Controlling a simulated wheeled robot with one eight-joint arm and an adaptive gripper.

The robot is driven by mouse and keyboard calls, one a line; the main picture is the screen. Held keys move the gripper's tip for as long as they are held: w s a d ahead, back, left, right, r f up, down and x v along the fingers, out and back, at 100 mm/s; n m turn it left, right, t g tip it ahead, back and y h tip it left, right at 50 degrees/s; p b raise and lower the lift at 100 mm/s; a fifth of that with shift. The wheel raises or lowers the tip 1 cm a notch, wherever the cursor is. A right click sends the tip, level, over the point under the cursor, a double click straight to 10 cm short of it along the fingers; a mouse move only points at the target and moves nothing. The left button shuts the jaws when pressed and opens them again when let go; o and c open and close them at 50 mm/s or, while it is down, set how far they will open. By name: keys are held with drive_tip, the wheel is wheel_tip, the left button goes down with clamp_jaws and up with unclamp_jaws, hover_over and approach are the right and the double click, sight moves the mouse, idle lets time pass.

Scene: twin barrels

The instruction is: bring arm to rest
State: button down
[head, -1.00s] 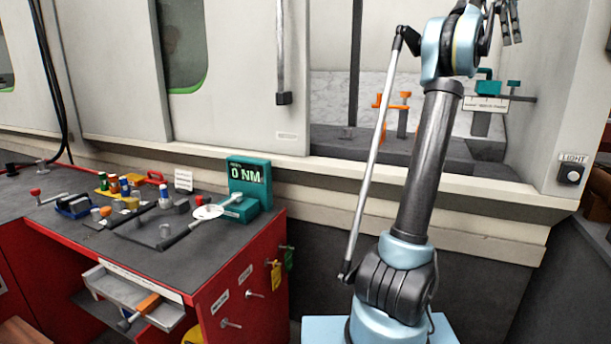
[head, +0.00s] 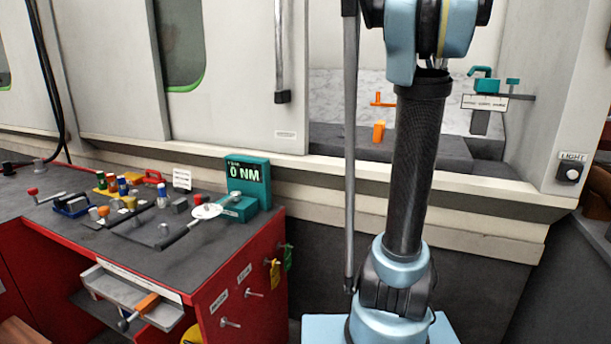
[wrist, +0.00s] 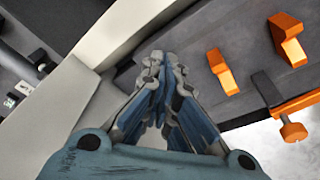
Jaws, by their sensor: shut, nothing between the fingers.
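My gripper (wrist: 158,75) shows in the wrist view with its fingers drawn together and nothing between them. It points at the pale sill and wall edge of the machine opening, with orange fixtures (wrist: 222,70) to its right. In the head view my arm rises upright in front of the machine opening. Its upper part runs out of the top of the picture, so the gripper is not seen there.
A red workbench (head: 245,270) with a grey top stands at left, carrying several small tools and a teal torque display (head: 247,180) reading 0 NM. The machine's sliding door (head: 235,70) is left of my arm. Teal fixture parts (head: 484,85) stand inside at right.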

drive_tip(key=s+a+f+n, duration=0.5)
drive_tip(key=s+a+f, duration=0.2)
drive_tip(key=f, duration=0.7)
drive_tip(key=s+a+f+n+t+y, duration=0.1)
drive_tip(key=s+a+f+n, duration=0.4)
drive_tip(key=f, duration=0.9)
drive_tip(key=s+a+f+n+t+y, duration=0.1)
drive_tip(key=s+a+f+n, duration=0.4)
drive_tip(key=f, duration=1)
drive_tip(key=s+a, duration=0.3)
drive_tip(key=s, duration=0.2)
drive_tip(key=shift+a, duration=0.35)
drive_tip(key=shift+f, duration=0.1)
drive_tip(key=shift+w+f, duration=0.15)
drive_tip(key=shift+w, duration=0.25)
